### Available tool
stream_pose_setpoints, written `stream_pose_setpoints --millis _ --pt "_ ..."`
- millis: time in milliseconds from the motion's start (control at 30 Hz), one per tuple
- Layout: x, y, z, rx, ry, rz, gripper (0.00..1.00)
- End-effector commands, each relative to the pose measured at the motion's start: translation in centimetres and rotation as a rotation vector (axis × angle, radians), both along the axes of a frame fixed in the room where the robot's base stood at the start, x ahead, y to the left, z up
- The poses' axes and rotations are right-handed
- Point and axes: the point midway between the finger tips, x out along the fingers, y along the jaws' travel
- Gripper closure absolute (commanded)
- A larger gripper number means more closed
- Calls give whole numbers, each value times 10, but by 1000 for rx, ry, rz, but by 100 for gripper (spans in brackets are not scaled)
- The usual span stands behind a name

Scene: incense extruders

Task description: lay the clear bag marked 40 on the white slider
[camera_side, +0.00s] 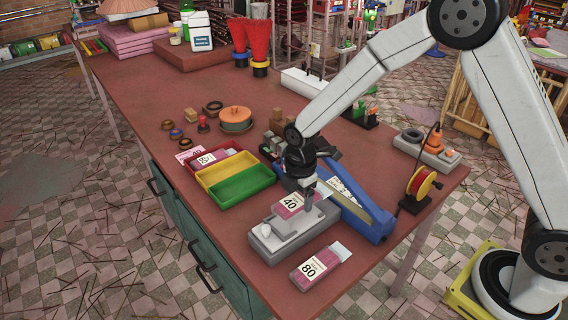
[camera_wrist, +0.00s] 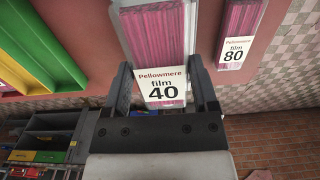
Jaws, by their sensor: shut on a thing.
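The clear bag marked 40 (camera_side: 288,206) holds pink sticks and has a white label. In the wrist view the bag (camera_wrist: 160,60) lies between my fingers, its label reading "film 40". My gripper (camera_side: 308,203) is shut on the bag, fingers at its label end. The bag is at the top of the white slider (camera_side: 292,232), a pale block on a grey base with a round knob at its left. I cannot tell whether the bag touches the slider or hovers just above it. My gripper hides part of the slider's far side.
Another bag marked 80 (camera_side: 320,266) lies on the red table in front of the slider. A long blue device (camera_side: 362,212) stands close behind. Red, yellow (camera_side: 222,172) and green (camera_side: 243,187) trays are at the left; a bag lies in the red one.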

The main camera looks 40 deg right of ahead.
Motion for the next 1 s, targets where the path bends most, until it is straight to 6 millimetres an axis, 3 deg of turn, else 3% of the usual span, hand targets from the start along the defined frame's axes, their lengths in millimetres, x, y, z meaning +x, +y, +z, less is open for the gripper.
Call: stream_pose_setpoints --millis 400,933,967,1000 --pt "0 0 -27 0 0 0 85" --pt "0 0 -33 0 -2 0 85" --pt "0 0 -33 0 -1 0 18" --pt "0 0 -33 0 -1 0 6"
